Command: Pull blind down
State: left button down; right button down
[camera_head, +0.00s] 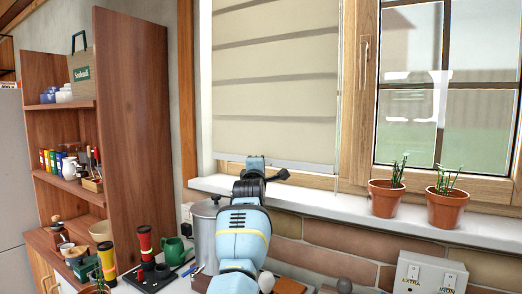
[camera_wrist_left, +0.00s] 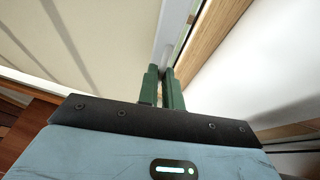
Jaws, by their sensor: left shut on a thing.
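The beige fabric blind (camera_head: 275,70) hangs over the left window, with horizontal folds. Its pale bottom bar (camera_head: 305,166) is just above the white sill. My left gripper (camera_head: 262,166) is at the bar, left of its middle, and my arm hides part of the bar and sill. In the left wrist view, the blind (camera_wrist_left: 75,40) fills the upper left. The green fingers of my left gripper (camera_wrist_left: 163,72) are close together on the pale edge of the bar (camera_wrist_left: 165,35). My right gripper is not in view.
Two potted plants (camera_head: 386,198) (camera_head: 446,207) stand on the sill (camera_head: 345,207) at the right. A metal pot (camera_head: 205,235), a green mug (camera_head: 174,250) and other kitchen items crowd the counter below. A wooden shelf (camera_head: 140,120) stands at the left.

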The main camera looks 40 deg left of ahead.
pick_arm(q)
jog(key=shift+f, duration=1.25)
jog(key=c, duration=1.6)
grip_release()
jog(key=shift+o, duration=0.2)
jog(key=shift+r, duration=0.1)
jog(key=v, duration=0.8)
jog(key=shift+w, duration=0.1)
